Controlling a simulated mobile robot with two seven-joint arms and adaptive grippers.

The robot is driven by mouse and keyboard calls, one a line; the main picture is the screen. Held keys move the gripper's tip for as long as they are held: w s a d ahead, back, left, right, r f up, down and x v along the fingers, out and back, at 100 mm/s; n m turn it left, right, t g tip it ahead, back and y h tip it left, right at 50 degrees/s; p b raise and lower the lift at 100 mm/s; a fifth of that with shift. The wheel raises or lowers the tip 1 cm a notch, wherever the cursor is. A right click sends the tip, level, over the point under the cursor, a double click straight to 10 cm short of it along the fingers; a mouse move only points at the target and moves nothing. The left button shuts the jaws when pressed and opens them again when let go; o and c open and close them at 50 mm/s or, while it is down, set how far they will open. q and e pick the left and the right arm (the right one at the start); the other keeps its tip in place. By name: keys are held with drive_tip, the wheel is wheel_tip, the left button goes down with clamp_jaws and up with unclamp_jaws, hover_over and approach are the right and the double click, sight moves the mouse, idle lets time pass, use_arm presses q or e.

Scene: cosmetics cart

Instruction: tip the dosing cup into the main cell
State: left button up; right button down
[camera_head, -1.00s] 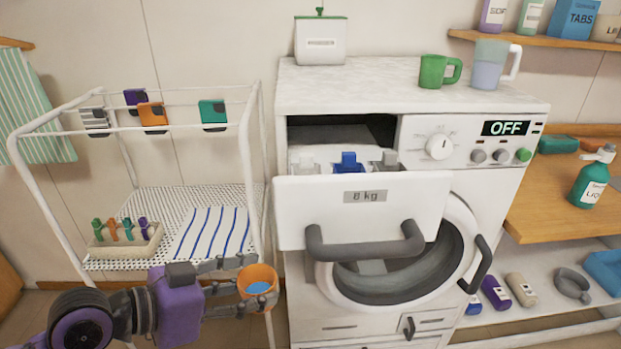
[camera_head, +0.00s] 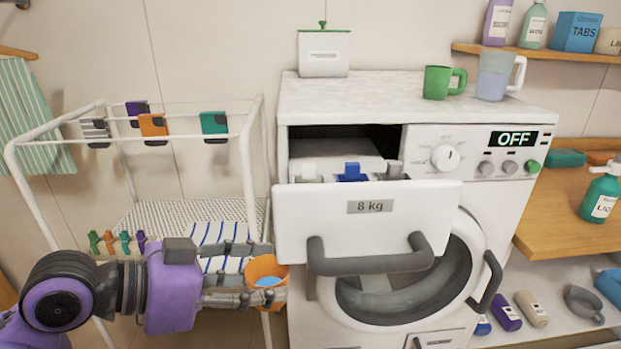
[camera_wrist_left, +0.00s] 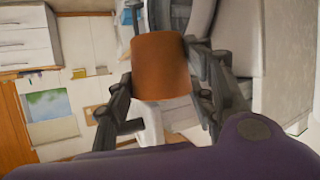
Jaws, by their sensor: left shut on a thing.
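The dosing cup is an orange cup (camera_head: 267,271) with blue liquid inside, upright in front of the machine's left edge. My left gripper (camera_head: 255,274) is shut on it; in the left wrist view the orange cup (camera_wrist_left: 161,66) sits between the two fingers. The detergent drawer (camera_head: 367,215) of the white washing machine is pulled out, with a white front labelled "8 kg". Behind that front the tops of a pale part, a blue part (camera_head: 351,172) and a grey part show. The cell floors are hidden by the front. The cup is left of the drawer and lower than it. My right gripper is not in view.
A wire rack (camera_head: 190,134) with coloured clips stands left, behind my left arm. The drawer's dark handle (camera_head: 370,256) juts forward beside the cup.

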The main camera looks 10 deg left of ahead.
use_arm(q)
drive_tip(key=w+a+r+n+t+y, duration=0.1)
drive_tip(key=w+a+n+t+y, duration=0.35)
drive_tip(key=w+a, duration=0.5)
drive_tip(key=shift+w+a+r+n+y, duration=0.85)
drive_tip(key=shift+a+n+y, duration=0.6)
drive_tip(key=shift+a, duration=4.35)
drive_tip(key=shift+s+d+m+g+h, duration=0.7)
drive_tip(key=shift+s+m+g+h, duration=1.45)
drive_tip(key=shift+s+m+h, duration=1.3)
drive_tip(key=w+d+r+m+g+h, duration=0.1)
drive_tip(key=r+m, duration=0.1)
drive_tip(key=r, duration=0.5)
drive_tip(key=w+d+r+m+g+h, duration=0.1)
drive_tip(key=w+d+r+g, duration=0.1)
drive_tip(key=r, duration=0.5)
drive_tip(key=shift+w+d+r+m+h, duration=0.2)
drive_tip(key=shift+d+r+m+h, duration=0.05)
drive_tip(key=shift+r+m+h, duration=0.1)
drive_tip(key=shift+d+r, duration=0.1)
drive_tip(key=shift+r, duration=0.1)
